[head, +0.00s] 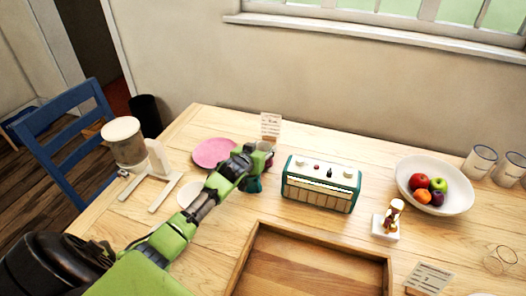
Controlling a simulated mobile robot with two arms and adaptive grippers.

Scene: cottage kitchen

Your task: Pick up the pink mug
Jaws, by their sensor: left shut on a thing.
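My left gripper (257,163) reaches in from the left over the table and is shut on a small pinkish mug-like thing (268,158), which I take to be the pink mug. The gripper hides most of it, and only a rim and a bit of its side show. A teal item (252,184) shows just below the gripper; what it is cannot be told. A flat pink plate (213,152) lies to the left of the gripper. Whether the mug is clear of the table cannot be told. My right gripper is not in view.
A green-and-white radio (320,184) stands right of the gripper, and a small card (270,127) behind it. A wooden tray (372,262) lies in front. A white stand (158,160), a fruit bowl (458,201), a figurine (391,214) and cups (480,161) stand around.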

